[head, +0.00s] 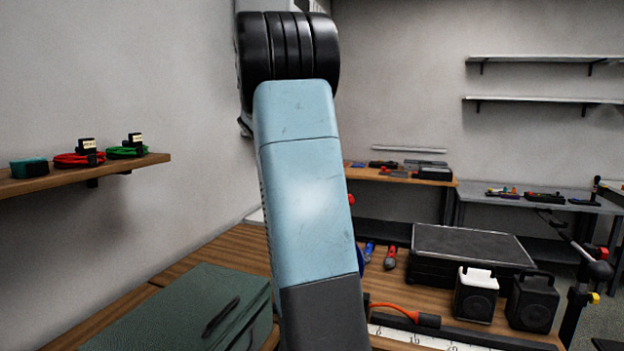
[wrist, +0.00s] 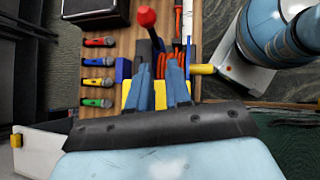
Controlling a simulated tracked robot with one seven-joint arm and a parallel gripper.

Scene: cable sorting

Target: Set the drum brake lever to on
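The brake lever's red knob (wrist: 146,16) shows at the top of the wrist view, on a dark stem that runs down towards my fingers. My gripper (wrist: 160,68) has two blue fingers standing apart with a gap between them, just below the knob in the picture. I see no contact with the knob. Orange-red cable (wrist: 180,28) shows just right of the stem. Yellow parts (wrist: 160,96) show between and beside the fingers. A red spot (head: 351,199) beside my arm in the head view may be the knob. My arm hides most of the drum there. No on mark is readable.
Several coloured-handled tools (wrist: 98,61) lie left of the fingers. A yellow handle (wrist: 203,69) sticks out to the right. In the head view, a dark case (head: 470,243), a white speaker-like box (head: 476,294) and a ruler strip (head: 420,339) crowd the bench. A green case (head: 190,310) lies left.

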